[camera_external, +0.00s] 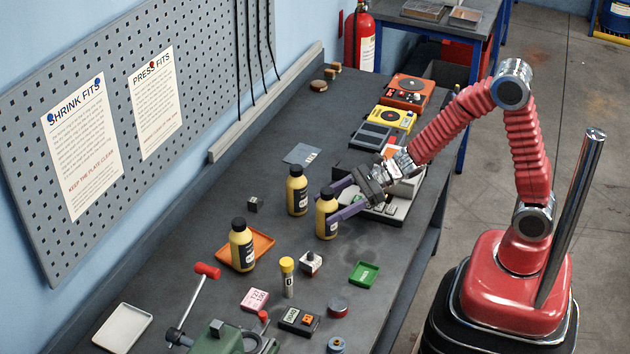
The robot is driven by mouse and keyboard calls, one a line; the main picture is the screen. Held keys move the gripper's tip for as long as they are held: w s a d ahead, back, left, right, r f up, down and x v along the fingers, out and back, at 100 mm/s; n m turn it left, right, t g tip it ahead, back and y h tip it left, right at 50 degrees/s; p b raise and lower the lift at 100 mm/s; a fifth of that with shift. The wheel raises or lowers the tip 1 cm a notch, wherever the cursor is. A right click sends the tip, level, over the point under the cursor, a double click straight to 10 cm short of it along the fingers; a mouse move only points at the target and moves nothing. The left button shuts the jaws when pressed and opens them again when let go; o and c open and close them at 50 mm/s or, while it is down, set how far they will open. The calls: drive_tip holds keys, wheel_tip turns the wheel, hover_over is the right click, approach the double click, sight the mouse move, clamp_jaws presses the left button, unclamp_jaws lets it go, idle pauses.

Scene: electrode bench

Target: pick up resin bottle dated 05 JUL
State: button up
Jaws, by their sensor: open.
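Three yellow bottles with black caps and dark labels stand upright on the bench. One bottle (326,226) is at my gripper, a second bottle (297,200) stands just behind it to the left, and a third bottle (241,254) stands on the orange tray at the left. The label dates are too small to read, so I cannot tell which is 05 JUL. My gripper (336,203) is open, with its purple fingers reaching left on either side of the first bottle. I cannot tell whether the fingers touch it.
The orange tray (262,247) lies left of my gripper. A yellow-capped tube (288,281), a white block with a knob (310,264) and a green tray (364,274) are in front. A grey instrument (408,195) sits under my wrist.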

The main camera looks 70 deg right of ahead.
idle(0.3)
drive_tip(key=shift+x, duration=2.65)
drive_tip(key=shift+s+a, duration=0.1)
drive_tip(key=shift+r, duration=0.1)
drive_tip(key=c, duration=1.7)
